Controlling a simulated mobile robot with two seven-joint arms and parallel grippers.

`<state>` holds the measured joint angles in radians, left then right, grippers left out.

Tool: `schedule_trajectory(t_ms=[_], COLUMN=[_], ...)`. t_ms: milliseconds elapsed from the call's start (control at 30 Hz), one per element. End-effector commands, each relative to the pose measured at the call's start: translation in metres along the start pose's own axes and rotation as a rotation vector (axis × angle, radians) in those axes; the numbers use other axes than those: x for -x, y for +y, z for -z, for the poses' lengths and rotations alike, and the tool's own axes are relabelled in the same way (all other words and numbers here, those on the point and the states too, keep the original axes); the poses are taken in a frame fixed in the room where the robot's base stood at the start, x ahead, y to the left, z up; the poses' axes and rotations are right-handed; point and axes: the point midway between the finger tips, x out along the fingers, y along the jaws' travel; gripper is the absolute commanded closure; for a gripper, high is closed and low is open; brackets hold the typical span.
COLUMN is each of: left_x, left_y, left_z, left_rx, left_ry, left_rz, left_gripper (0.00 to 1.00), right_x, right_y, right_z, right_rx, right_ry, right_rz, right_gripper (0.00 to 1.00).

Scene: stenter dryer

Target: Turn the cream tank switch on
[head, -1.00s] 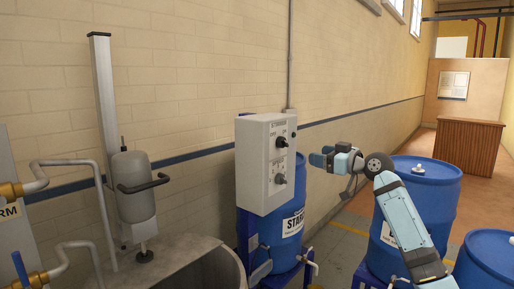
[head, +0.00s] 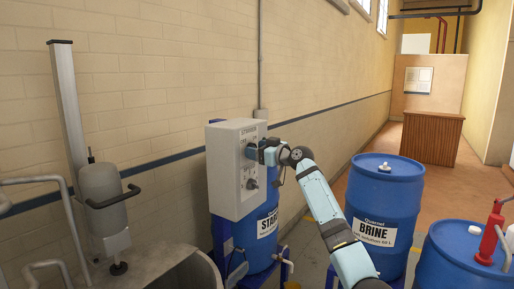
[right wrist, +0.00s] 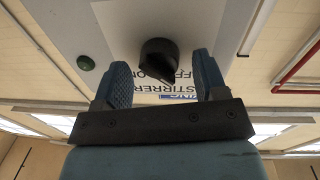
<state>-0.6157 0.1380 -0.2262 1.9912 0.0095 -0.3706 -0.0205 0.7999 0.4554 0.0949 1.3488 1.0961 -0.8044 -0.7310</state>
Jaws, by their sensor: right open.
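My right gripper (head: 262,151) is at the upper part of the box's front and hides the upper switch there. In the right wrist view, a black rotary knob (right wrist: 158,60) lies between the tips of my open right gripper (right wrist: 163,75), with a gap on each side. Printed lettering by the knob reads STIRRER and OFF, upside down. A green button or lamp (right wrist: 86,63) sits to the left. My left gripper is out of view.
A blue barrel (head: 262,250) stands below the box. A blue BRINE barrel (head: 385,190) and another blue barrel (head: 450,260) with a red pump (head: 490,235) stand to the right. A grey vat (head: 160,270) and stirrer motor (head: 103,187) are at left.

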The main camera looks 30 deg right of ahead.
Motion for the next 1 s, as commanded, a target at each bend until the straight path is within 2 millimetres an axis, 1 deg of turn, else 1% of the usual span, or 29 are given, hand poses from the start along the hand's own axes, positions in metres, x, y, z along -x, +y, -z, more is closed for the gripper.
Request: schedule_trajectory(t_ms=[300, 367, 400, 467, 500, 533, 767, 1000], left_x=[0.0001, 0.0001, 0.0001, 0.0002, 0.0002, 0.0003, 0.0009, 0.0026], left_y=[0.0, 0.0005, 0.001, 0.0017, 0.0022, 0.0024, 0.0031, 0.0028], left_z=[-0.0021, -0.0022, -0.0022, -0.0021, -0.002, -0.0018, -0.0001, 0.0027], left_rx=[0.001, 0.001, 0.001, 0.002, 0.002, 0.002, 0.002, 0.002], left_ry=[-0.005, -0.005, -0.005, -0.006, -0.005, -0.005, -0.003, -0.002], left_rz=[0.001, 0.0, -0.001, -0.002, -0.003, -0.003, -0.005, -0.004], left_gripper=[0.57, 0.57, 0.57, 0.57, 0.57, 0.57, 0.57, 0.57], right_x=[-0.0027, -0.0026, -0.0026, -0.0025, -0.0025, -0.0025, -0.0024, -0.0024], right_y=[-0.0002, -0.0002, -0.0002, -0.0002, -0.0002, -0.0002, -0.0001, 0.0004], right_z=[-0.0003, -0.0003, -0.0003, -0.0003, -0.0003, -0.0003, -0.0001, 0.0005], right_rx=[0.0, 0.0, 0.0, 0.0, 0.0, 0.0, -0.013, -0.105], right_ry=[0.0, 0.0, 0.0, 0.0, 0.0, 0.0, -0.002, -0.009], right_rz=[0.0, 0.0, 0.0, 0.0, 0.0, 0.0, 0.0, 0.001], right_gripper=[0.34, 0.48, 0.57, 0.71, 0.8, 0.84, 0.83, 0.83])
